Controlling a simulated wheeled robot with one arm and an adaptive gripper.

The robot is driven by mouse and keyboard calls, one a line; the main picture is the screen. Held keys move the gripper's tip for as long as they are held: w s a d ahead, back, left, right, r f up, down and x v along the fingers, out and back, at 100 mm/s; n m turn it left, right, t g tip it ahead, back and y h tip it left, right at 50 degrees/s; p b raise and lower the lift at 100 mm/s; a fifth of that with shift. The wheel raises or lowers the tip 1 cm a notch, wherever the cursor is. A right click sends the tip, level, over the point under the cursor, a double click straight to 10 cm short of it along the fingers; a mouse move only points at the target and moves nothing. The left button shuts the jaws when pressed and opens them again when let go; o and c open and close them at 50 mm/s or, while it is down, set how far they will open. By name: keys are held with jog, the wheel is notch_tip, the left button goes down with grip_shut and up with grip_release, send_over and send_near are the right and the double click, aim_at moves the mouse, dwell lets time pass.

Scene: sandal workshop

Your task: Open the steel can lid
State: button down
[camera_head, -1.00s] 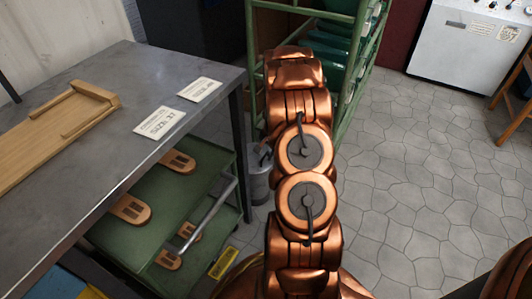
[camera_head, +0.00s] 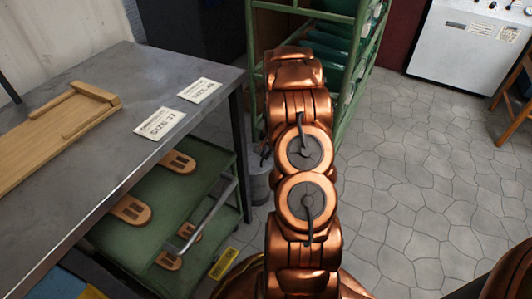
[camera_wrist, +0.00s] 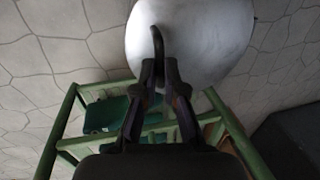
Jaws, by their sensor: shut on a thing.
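The steel can (camera_head: 259,186) stands on the floor in the head view, between the table leg and my arm, which hides much of it. In the wrist view the pale round lid (camera_wrist: 205,38) fills the top middle. A dark curved handle (camera_wrist: 157,36) stands out from it. My gripper (camera_wrist: 159,74) has both fingers closed on this handle. In the head view my gripper is mostly hidden behind my arm, just above the can. I cannot tell whether the lid touches the can's rim.
A steel table (camera_head: 206,116) with a wooden jig (camera_head: 72,112) and two size cards is on the left. A green cart (camera_head: 148,180) with sandal soles is beneath it. A green rack (camera_head: 349,100) stands close behind the can.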

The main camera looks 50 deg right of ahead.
jog(key=shift+w+r+p, duration=0.2)
jog(key=shift+r+p, duration=0.4)
jog(key=w+a+r+p, duration=0.2)
jog(key=w+r+p, duration=0.2)
jog(key=w+p, duration=0.3)
jog(key=w+a+r+p, duration=0.3)
jog(key=w+r+p, duration=0.1)
jog(key=w+p, duration=0.2)
jog(key=shift+w+p, duration=0.35)
jog(key=shift+p, duration=0.25)
jog(key=c, duration=1.8)
grip_release()
jog(key=shift+f, duration=0.3)
jog(key=shift+o, duration=0.9)
jog(key=shift+s+a+f, duration=0.1)
jog(key=shift+s, duration=0.05)
jog(key=o, duration=0.4)
jog(key=shift+w+d+f+g, duration=0.15)
jog(key=shift+w+f, duration=0.15)
jog(key=shift+f, duration=0.25)
jog(key=shift+w+d+f+g, duration=0.15)
jog(key=shift+w+f, duration=0.1)
jog(key=shift+f, duration=0.25)
jog(key=shift+c, duration=0.2)
jog(key=r, duration=0.3)
jog(key=shift+s+r, duration=0.1)
jog(key=shift+s, duration=0.1)
jog(key=shift+r, duration=0.1)
